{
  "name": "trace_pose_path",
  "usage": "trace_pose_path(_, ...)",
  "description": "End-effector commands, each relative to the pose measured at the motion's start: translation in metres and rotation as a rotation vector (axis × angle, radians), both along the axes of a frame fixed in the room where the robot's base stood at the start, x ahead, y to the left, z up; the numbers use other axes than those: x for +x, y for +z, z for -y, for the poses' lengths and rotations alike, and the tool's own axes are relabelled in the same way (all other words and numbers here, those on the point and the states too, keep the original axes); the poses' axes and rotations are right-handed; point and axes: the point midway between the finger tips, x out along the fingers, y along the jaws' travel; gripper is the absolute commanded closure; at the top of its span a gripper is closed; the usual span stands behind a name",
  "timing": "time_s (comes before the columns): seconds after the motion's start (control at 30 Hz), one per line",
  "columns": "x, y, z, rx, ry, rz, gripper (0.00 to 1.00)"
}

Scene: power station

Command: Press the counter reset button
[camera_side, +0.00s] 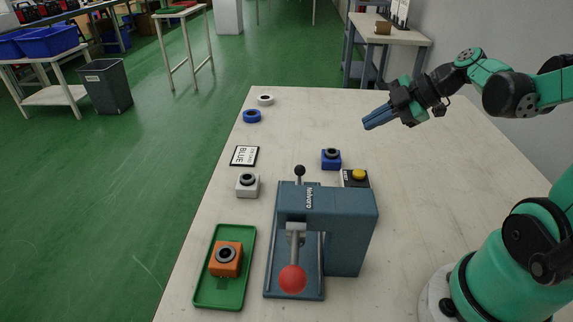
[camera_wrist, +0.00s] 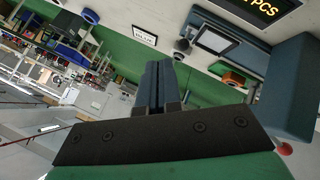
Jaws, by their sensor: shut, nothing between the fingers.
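A yellow button (camera_side: 359,174) sits on top of a small black box (camera_side: 348,181) behind the blue-grey press, in the side view. A white label shows on the box. My gripper (camera_side: 364,125) is shut and empty. It is up in the air behind and above the button, apart from it, with its blue fingers pointing left. The shut fingers (camera_wrist: 154,68) also show in the wrist view. A dark counter display (camera_wrist: 264,8) with yellow letters "PCS" is cut off at the top right there. I cannot make out the yellow button in the wrist view.
The press (camera_side: 345,228) has a red-ball handle (camera_side: 292,279). A blue block (camera_side: 331,160) stands left of the button, a white one (camera_side: 247,185) farther left. A green tray (camera_side: 247,290) holds an orange block (camera_side: 226,258). The table's back right is clear.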

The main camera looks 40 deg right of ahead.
Motion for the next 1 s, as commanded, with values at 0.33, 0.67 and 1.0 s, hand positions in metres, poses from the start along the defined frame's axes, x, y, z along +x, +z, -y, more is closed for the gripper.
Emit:
trace_pose_path(0.33,0.001,-0.040,0.001,0.000,0.001,-0.001,1.00)
trace_pose_path(0.67,0.001,-0.076,0.000,0.000,0.001,-0.001,1.00)
trace_pose_path(1.0,0.000,-0.086,0.000,0.000,0.001,-0.001,1.00)
